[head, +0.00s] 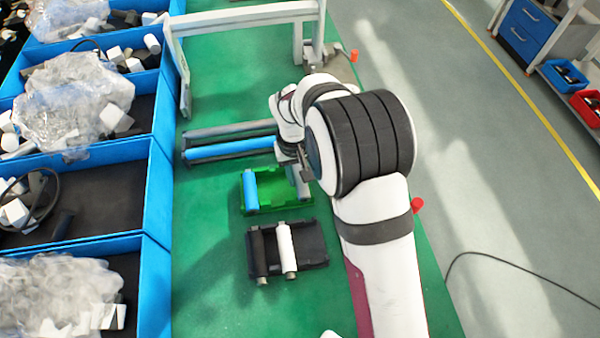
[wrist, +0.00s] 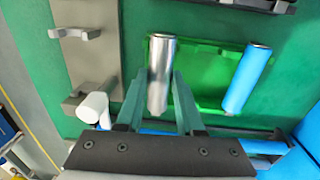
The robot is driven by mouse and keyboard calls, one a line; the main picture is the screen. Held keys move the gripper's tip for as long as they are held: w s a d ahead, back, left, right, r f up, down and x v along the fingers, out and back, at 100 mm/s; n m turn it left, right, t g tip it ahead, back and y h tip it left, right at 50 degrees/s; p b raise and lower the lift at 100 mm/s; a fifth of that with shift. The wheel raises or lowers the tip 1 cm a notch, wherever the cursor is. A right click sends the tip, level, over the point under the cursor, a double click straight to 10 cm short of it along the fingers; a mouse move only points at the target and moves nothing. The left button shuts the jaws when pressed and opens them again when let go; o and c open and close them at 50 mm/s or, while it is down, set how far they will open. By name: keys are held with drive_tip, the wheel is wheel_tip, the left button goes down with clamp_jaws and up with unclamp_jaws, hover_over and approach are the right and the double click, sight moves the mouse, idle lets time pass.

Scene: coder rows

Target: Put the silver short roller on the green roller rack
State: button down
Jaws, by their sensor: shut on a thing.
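The silver short roller (wrist: 161,65) is between the two fingers of my gripper (wrist: 160,92), which is shut on it. The roller is at the left end of the green roller rack (wrist: 205,72) in the wrist view. I cannot tell whether it rests on the rack or hangs just above it. A short blue roller (wrist: 247,78) lies at the rack's other end. In the head view my gripper (head: 298,168) is over the right part of the green rack (head: 275,190), and the silver roller (head: 302,187) is partly hidden by my arm.
A black rack (head: 312,240) with a black roller (head: 258,252) and a white roller (head: 286,250) stands in front. Long blue (head: 230,148) and grey (head: 228,131) rollers lie behind. Blue bins (head: 158,195) line the left. A grey frame (head: 245,15) stands at the back.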

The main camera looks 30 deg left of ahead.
drive_tip(key=shift+f, duration=0.3)
drive_tip(key=shift+f, duration=0.15)
drive_tip(key=shift+f, duration=0.25)
drive_tip(key=shift+f, duration=0.15)
idle(0.4)
drive_tip(key=shift+c, duration=2.3)
unclamp_jaws()
wheel_tip(320, 180, up, 16)
drive_tip(key=shift+s+a+f, duration=0.15)
drive_tip(key=shift+s+a, duration=0.2)
drive_tip(key=shift+a, duration=0.1)
